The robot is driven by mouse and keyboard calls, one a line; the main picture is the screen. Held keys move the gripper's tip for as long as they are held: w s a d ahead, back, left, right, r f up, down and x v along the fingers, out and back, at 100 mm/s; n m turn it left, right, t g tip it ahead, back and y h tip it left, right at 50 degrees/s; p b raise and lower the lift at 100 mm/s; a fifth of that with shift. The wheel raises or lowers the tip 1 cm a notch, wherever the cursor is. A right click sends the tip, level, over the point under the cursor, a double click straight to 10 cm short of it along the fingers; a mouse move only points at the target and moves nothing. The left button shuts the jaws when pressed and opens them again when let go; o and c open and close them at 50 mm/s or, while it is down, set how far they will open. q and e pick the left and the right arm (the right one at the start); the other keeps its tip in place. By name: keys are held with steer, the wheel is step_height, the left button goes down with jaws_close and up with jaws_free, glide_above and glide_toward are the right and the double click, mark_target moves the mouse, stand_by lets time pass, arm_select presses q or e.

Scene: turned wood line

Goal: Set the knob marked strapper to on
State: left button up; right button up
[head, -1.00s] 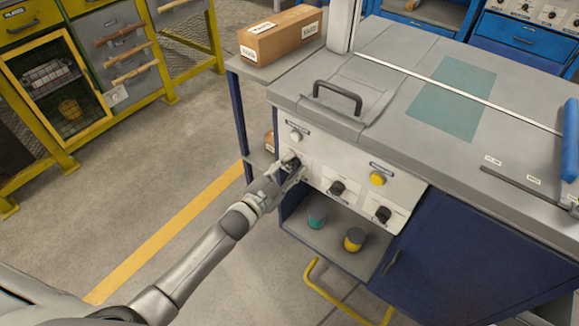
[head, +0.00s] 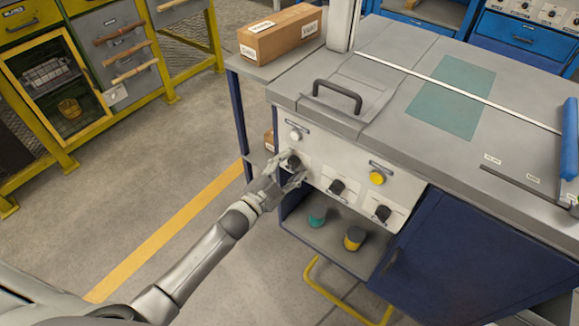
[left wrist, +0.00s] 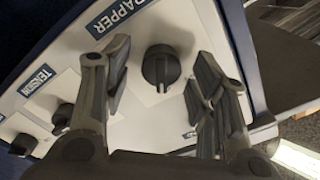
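The black knob (head: 293,163) is the leftmost one on the white front panel (head: 330,160) of the grey-topped bench. In the left wrist view the knob (left wrist: 160,68) shows its raised grip bar running roughly up and down the picture. A blue label (left wrist: 122,15) near it ends in "RAPPER"; its start is cut off. Smaller marks by the knob are not readable. My left gripper (head: 287,176) is open, with one finger on each side of the knob in the wrist view and gaps to both. My right gripper is not in view.
Two more black knobs (head: 336,187) (head: 383,213) sit to the right, one labelled tension in the wrist view. A white button (head: 296,136) and a yellow button (head: 377,178) are above. An open shelf with two small cans (head: 354,238) lies below. Floor on the left is clear.

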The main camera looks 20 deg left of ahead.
arm_select(q)
steer(key=v, duration=1.2)
stand_by(0.5)
